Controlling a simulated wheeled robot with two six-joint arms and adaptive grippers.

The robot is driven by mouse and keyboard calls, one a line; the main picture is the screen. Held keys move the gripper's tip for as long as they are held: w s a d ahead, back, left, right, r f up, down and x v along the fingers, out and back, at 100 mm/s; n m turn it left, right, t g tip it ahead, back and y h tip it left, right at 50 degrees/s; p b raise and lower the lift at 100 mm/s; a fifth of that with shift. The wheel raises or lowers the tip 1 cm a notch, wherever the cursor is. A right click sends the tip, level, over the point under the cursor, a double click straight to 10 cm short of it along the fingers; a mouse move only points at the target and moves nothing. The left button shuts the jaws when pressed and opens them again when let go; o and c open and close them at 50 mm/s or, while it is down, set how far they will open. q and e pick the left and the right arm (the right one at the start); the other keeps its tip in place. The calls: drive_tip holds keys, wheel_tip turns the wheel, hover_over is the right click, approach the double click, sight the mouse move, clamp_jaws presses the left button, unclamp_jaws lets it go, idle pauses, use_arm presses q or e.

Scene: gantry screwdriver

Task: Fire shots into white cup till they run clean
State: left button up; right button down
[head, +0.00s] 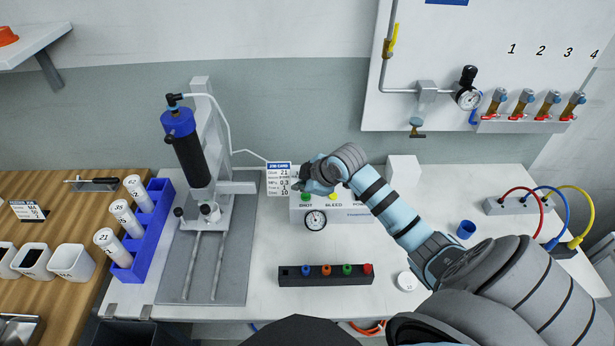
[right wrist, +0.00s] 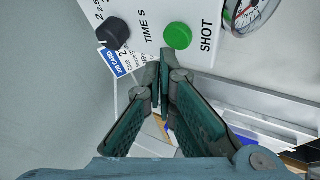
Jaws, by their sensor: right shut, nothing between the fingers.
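The control box (head: 345,215) stands right of the stand. My right gripper (head: 310,184) is at the box's top left, hiding part of it. In the right wrist view, my right gripper (right wrist: 166,62) is shut and empty, its tips just below the green SHOT button (right wrist: 178,36), apparently apart from it. A black TIME knob (right wrist: 113,34) is left of the button. My left gripper is out of view.
The job card (head: 279,179) stands at the box's left edge. A black rack (head: 325,281) with coloured tips lies in front. A blue rack (head: 150,225) holds white cartridges at left.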

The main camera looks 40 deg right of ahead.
sight(303, 196)
drive_tip(key=shift+f, duration=0.1)
drive_tip(key=shift+f, duration=0.35)
drive_tip(key=shift+f, duration=0.45)
idle(0.8)
drive_tip(key=shift+r+p, duration=0.9)
drive_tip(key=shift+p, duration=0.15)
wheel_tip(303, 196, up, 5)
drive_tip(key=p, duration=0.6)
drive_tip(key=shift+r, duration=0.1)
